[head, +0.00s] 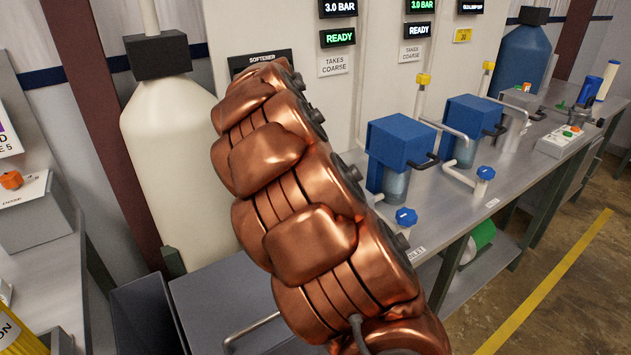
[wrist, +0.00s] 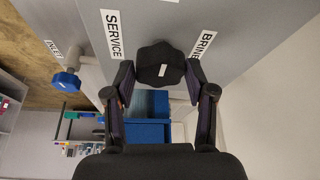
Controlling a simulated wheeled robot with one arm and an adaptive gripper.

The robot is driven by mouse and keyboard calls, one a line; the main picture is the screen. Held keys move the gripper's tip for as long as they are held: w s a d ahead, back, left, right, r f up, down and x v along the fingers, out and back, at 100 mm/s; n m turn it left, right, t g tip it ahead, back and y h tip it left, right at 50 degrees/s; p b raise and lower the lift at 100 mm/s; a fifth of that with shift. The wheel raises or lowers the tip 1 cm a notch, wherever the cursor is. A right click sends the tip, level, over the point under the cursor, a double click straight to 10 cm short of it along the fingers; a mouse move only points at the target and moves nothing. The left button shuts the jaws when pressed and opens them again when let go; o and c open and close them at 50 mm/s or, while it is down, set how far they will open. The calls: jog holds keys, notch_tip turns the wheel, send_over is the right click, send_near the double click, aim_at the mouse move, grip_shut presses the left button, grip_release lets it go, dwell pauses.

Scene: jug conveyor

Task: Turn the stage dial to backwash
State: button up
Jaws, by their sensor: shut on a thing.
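The stage dial (wrist: 161,56) is a black lobed knob with a small white mark, on a grey panel in the wrist view. A SERVICE label (wrist: 112,33) lies to its upper left and a BRINE label (wrist: 203,43) to its upper right. No backwash label shows. I cannot tell which label the white mark points to. My gripper (wrist: 160,72) is shut on the dial, one finger on each side. In the head view my copper-coloured arm covers the area, and the dial and gripper are hidden.
A blue valve knob (wrist: 66,82) on a white pipe stands left of the dial. In the head view, blue filter housings (head: 402,142) stand on the grey bench (head: 455,205) right of my arm. A cream tank (head: 172,150) stands left. The floor at right is clear.

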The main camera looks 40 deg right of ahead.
jog(key=o, duration=1.2)
jog(key=shift+c, duration=0.2)
jog(key=v, duration=1.2)
jog(key=shift+s+a, duration=0.1)
jog(key=shift+s, duration=0.05)
jog(key=s+a+f+n+y, duration=0.1)
jog(key=s+a+f+n, duration=0.3)
jog(key=s, duration=0.6)
jog(key=s+a+f+n+g+y+p, duration=0.1)
jog(key=s+a+f+n+y, duration=0.1)
jog(key=s+a+f+n, duration=0.2)
jog(key=s+a+f+n+g+y+p, duration=0.1)
jog(key=s+a+f+n, duration=0.4)
jog(key=s, duration=1.3)
jog(key=a+n, duration=0.3)
jog(key=a, duration=0.4)
jog(key=shift+s, duration=0.2)
